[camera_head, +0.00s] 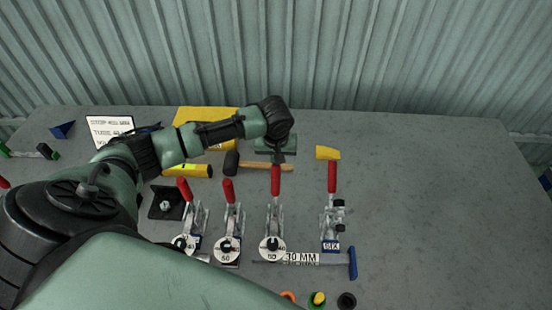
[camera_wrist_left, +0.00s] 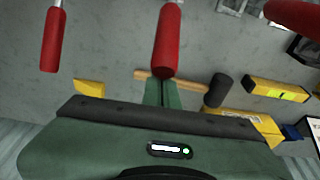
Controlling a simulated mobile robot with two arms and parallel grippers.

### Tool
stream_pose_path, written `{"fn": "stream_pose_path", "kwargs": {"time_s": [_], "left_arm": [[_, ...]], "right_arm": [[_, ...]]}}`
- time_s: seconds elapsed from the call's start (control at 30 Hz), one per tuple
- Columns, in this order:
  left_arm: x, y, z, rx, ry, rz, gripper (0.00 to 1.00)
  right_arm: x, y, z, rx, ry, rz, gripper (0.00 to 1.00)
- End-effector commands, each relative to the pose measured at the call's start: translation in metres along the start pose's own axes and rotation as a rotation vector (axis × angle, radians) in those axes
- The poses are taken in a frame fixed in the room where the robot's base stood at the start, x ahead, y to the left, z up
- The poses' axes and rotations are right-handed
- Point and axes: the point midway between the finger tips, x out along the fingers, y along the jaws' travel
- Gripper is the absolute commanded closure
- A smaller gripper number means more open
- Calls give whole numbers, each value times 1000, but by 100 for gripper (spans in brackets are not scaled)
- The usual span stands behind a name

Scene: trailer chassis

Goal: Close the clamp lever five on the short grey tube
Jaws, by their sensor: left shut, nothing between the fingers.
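Several toggle clamps with red levers stand in a row on the grey table in the head view. The rightmost clamp (camera_head: 331,215) carries a label reading SIX. The clamp just left of it has an upright red lever (camera_head: 275,181); no number five is readable on it. My left gripper (camera_head: 278,157) is shut and empty, right at the top of this lever. In the left wrist view this red lever (camera_wrist_left: 167,42) stands directly in front of the gripper (camera_wrist_left: 160,93); contact cannot be told. I cannot pick out the short grey tube for certain. My right gripper is not in view.
A mallet (camera_head: 262,167) and a yellow block (camera_head: 327,153) lie behind the clamps. A blue-ended bar (camera_head: 352,263) and a 30 MM label (camera_head: 301,258) lie in front. Neighbouring red levers (camera_head: 229,190) stand close by. The table's right side is clear.

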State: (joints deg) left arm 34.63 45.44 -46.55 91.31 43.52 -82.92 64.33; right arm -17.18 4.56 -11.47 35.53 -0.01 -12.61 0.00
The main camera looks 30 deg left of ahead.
Motion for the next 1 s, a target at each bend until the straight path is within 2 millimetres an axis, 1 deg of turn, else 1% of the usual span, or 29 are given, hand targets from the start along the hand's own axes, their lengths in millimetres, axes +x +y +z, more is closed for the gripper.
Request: {"fn": "stream_pose_path", "kwargs": {"time_s": [0.03,0.3,0.5,0.87,1.0], "left_arm": [[9,0,20,14,-36,-9,100],[0,0,33,12,-37,-8,100],[-4,-1,38,11,-37,-8,100],[-6,-1,37,10,-31,-7,100],[-10,-1,43,11,-30,-7,100]], "right_arm": [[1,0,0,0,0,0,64],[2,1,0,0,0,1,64],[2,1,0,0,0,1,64],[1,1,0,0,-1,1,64],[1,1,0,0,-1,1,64]]}}
